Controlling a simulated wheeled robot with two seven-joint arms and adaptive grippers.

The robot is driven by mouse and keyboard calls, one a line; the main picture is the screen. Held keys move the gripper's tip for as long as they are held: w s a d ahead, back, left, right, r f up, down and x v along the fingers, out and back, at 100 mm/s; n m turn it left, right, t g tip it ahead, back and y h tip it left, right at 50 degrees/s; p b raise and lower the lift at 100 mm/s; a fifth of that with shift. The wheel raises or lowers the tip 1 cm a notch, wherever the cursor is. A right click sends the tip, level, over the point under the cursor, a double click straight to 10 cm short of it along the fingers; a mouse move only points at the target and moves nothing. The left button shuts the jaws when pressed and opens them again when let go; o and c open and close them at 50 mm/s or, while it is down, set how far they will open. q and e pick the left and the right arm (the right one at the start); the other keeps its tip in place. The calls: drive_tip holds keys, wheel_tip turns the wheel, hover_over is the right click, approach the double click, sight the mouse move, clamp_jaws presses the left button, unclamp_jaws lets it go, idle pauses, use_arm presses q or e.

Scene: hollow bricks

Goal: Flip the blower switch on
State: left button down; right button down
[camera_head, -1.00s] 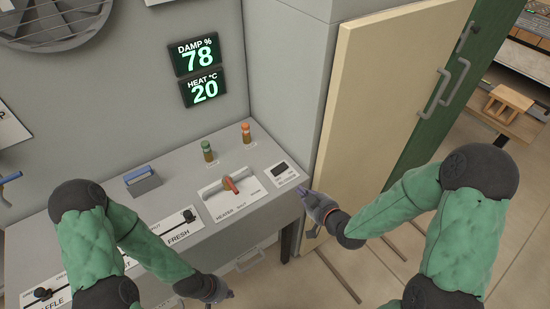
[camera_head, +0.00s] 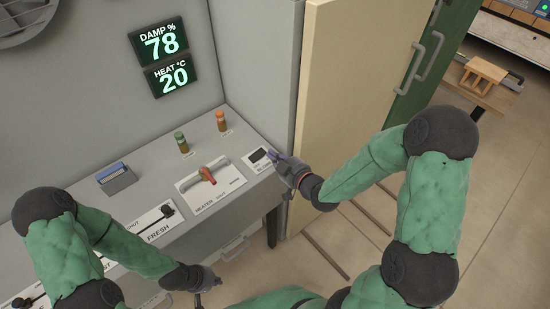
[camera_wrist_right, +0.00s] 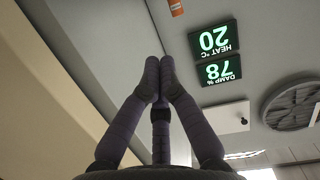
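The blower switch (camera_head: 258,155) is a dark rocker on a white plate marked OFF and BLOWER, at the right end of the grey console. My right gripper (camera_head: 273,156) is right beside it, its fingertips at the right edge of the plate. I cannot tell whether they touch the switch. In the right wrist view its fingers (camera_wrist_right: 156,66) meet at the tips, with nothing seen between them; the switch is not in that view. My left gripper (camera_head: 210,287) hangs in front of the console, low in the head view; its finger opening is unclear.
The heater lever (camera_head: 207,175) stands left of the blower plate, with green (camera_head: 181,142) and orange (camera_head: 221,121) indicators behind. The display (camera_head: 164,58) reads damp 78, heat 20. A cream door panel (camera_head: 345,90) rises close behind my right gripper.

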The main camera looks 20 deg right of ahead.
hover_over(257, 156)
drive_tip(key=s+d, duration=0.1)
drive_tip(key=s, duration=0.1)
drive_tip(key=shift+s+d+f+b, duration=0.15)
drive_tip(key=shift+f+b, duration=0.25)
drive_tip(key=shift+f, duration=0.45)
drive_tip(key=shift+w+d+f+b, duration=0.1)
drive_tip(key=shift+w+f+b, duration=0.1)
drive_tip(key=shift+f, duration=0.4)
drive_tip(key=shift+w+d+f+b, duration=0.1)
drive_tip(key=shift+f+b, duration=0.05)
drive_tip(key=shift+f, duration=0.45)
drive_tip(key=shift+d+f, duration=0.1)
drive_tip(key=shift+f, duration=0.7)
